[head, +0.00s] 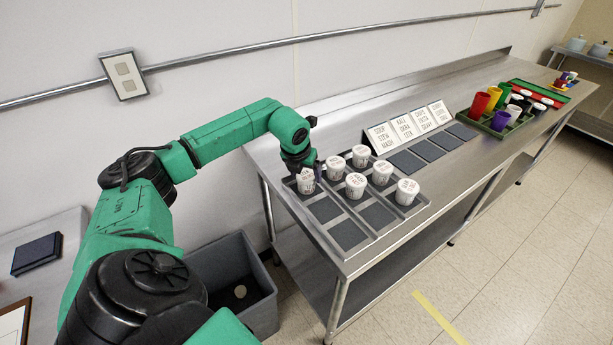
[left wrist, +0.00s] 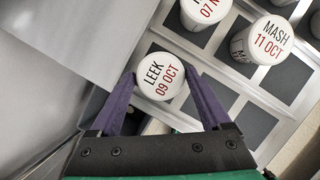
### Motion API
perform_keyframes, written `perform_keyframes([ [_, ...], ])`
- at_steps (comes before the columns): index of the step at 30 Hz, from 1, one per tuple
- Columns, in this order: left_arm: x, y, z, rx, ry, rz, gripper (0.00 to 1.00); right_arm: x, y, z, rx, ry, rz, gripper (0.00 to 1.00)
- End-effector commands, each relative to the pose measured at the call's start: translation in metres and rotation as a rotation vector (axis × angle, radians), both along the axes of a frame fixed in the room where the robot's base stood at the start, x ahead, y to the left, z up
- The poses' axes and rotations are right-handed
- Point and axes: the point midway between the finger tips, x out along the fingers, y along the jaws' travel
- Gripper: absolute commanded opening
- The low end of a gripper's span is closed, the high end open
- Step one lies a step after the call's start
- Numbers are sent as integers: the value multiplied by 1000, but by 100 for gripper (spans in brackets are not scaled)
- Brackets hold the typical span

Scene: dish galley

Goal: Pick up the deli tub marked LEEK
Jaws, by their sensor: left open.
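The deli tub marked LEEK, 09 OCT, (left wrist: 160,77) is white with a round lid and stands in the left wrist view between the two purple fingers of my left gripper (left wrist: 162,88). The fingers are open, one on each side of the tub; whether either touches it I cannot tell. In the head view the same tub (head: 306,184) stands at the left back corner of the compartment tray (head: 338,252), with my left gripper (head: 307,169) right over it and partly in front. My right gripper is not in view.
A tub marked MASH (left wrist: 263,40) and another dated tub (left wrist: 205,10) stand close by. Several more white tubs share the tray. Label cards (head: 412,124) stand behind dark pads. A grey bin (head: 262,300) is below left, and a green crate (head: 492,125) with coloured cups is farther along.

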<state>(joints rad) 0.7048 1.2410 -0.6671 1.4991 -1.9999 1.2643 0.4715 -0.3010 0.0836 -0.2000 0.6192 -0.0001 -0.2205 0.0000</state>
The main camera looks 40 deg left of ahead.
Motion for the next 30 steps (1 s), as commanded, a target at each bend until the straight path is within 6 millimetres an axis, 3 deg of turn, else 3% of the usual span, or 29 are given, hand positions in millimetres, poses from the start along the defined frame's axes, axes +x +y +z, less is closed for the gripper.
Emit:
perform_keyframes([
  [1, 3, 0, -4, -2, 3, 1, 81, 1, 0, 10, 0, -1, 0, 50],
  [5, 9, 2, -20, -1, 0, 0, 81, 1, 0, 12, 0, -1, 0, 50],
  [10, 9, 3, -22, 0, -1, -1, 81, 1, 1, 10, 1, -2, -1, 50],
  [11, 9, 3, -22, 0, -1, -1, 73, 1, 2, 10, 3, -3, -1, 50],
  [15, 9, 2, -21, 0, -1, -1, 20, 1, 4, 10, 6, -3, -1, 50],
  [16, 9, 2, -21, 0, -2, -1, 13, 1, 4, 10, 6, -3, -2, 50],
  [25, 9, 3, -16, -1, -3, -1, 13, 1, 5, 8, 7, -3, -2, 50],
  [30, 10, 3, 7, 0, -6, -1, 13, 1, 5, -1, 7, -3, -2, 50],
])
